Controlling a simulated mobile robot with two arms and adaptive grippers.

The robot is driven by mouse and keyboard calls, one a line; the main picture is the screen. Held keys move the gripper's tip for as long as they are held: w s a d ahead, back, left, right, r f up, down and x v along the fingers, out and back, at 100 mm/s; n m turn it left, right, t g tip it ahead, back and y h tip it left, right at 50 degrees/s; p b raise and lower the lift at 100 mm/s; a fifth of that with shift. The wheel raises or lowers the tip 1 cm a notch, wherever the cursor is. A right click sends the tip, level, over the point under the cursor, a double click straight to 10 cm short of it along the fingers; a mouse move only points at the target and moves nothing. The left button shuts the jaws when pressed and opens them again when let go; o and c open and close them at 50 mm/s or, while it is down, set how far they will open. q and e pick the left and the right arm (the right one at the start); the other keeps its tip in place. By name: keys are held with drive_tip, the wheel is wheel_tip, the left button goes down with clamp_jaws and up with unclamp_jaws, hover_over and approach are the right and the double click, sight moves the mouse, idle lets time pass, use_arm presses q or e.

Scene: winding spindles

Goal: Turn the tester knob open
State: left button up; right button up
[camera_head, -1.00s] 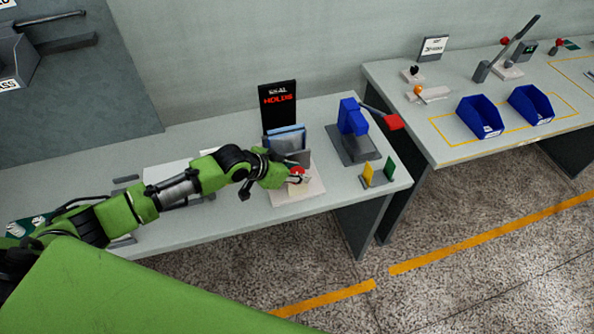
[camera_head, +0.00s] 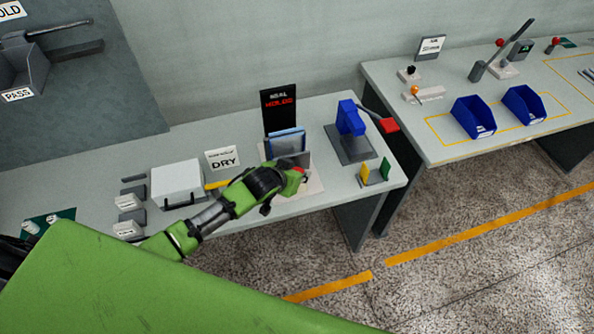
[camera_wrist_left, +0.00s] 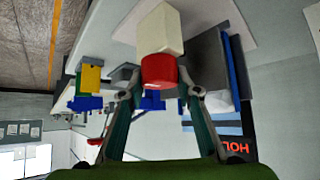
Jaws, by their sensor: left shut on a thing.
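The tester stands near the right part of the near bench. It has a pale base plate (camera_head: 312,185), a grey holder with blue sheets (camera_head: 286,142) and a black display (camera_head: 279,112) with red lettering that seems to read HOLDS. The red knob (camera_head: 300,170) is mostly hidden by my left gripper (camera_head: 302,176) in the head view. In the left wrist view the red knob (camera_wrist_left: 158,70) sits on the end of a cream block (camera_wrist_left: 160,28). My left gripper (camera_wrist_left: 160,88) is shut on it, one finger on each side. My right gripper is not in view.
A blue press with a red handle (camera_head: 389,125) stands right of the tester, behind yellow and green plates (camera_head: 375,172). A white box (camera_head: 177,182) and a DRY sign (camera_head: 223,159) are to the left. The second bench holds two blue bins (camera_head: 473,116).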

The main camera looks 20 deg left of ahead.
use_arm(q)
drive_tip(key=o, duration=1.1)
drive_tip(key=shift+s, duration=0.1)
drive_tip(key=v, duration=1.2)
